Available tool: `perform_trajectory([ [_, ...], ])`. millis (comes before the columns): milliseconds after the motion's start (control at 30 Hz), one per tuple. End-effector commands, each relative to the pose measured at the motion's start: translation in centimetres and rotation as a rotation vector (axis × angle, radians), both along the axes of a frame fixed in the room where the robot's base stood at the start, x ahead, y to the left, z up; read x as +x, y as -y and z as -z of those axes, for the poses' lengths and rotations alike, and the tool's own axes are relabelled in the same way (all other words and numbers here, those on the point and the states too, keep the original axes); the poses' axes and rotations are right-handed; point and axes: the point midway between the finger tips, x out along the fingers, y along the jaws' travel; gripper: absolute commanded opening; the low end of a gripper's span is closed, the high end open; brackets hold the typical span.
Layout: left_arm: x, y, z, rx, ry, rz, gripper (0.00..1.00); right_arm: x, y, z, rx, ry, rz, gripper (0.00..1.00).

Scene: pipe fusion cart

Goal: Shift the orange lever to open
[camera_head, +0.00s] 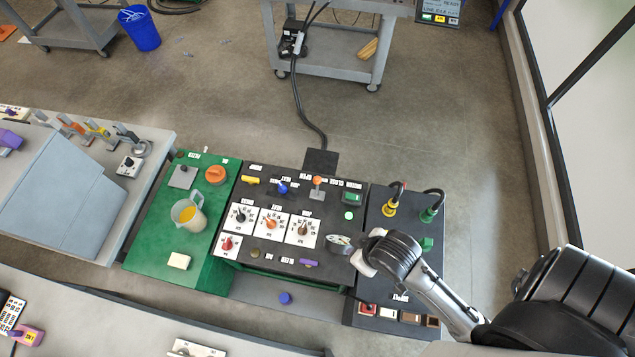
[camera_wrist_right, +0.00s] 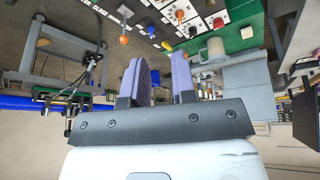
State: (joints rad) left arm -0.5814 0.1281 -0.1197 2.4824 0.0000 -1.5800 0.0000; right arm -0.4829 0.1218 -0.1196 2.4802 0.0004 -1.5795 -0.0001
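The orange lever (camera_head: 317,181) has a ball knob on a pale stem and stands at the back of the black control panel (camera_head: 268,172), near the open and close labels. Which way it leans I cannot tell. In the right wrist view its orange ball (camera_wrist_right: 123,40) shows beyond the fingers, apart from them. My right gripper (camera_wrist_right: 162,80) has two purple finger pads with an empty gap between them. In the head view the right hand is over the panel's front right, nearer the front than the lever; its fingertips are hard to make out. My left gripper is not in view.
A blue lever (camera_head: 282,187) and yellow lever (camera_head: 250,180) stand left of the orange one; a green switch (camera_head: 351,199) is to its right. Black cables (camera_head: 433,192) rise from the right panel. A pitcher (camera_head: 188,213) stands on the green top.

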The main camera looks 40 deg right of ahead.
Motion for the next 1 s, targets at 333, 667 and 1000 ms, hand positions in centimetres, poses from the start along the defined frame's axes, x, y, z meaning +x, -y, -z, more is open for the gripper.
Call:
perform_trajectory([
  [333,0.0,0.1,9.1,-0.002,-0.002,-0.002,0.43,15.8,1.7,-3.9,-0.137,0.431,-0.085,0.58],
  [667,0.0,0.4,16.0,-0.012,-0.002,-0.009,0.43,28.3,4.0,-4.7,-0.305,0.503,-0.183,0.61],
  [1000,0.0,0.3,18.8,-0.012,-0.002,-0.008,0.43,34.2,11.0,3.4,-0.210,0.114,0.021,0.61],
])
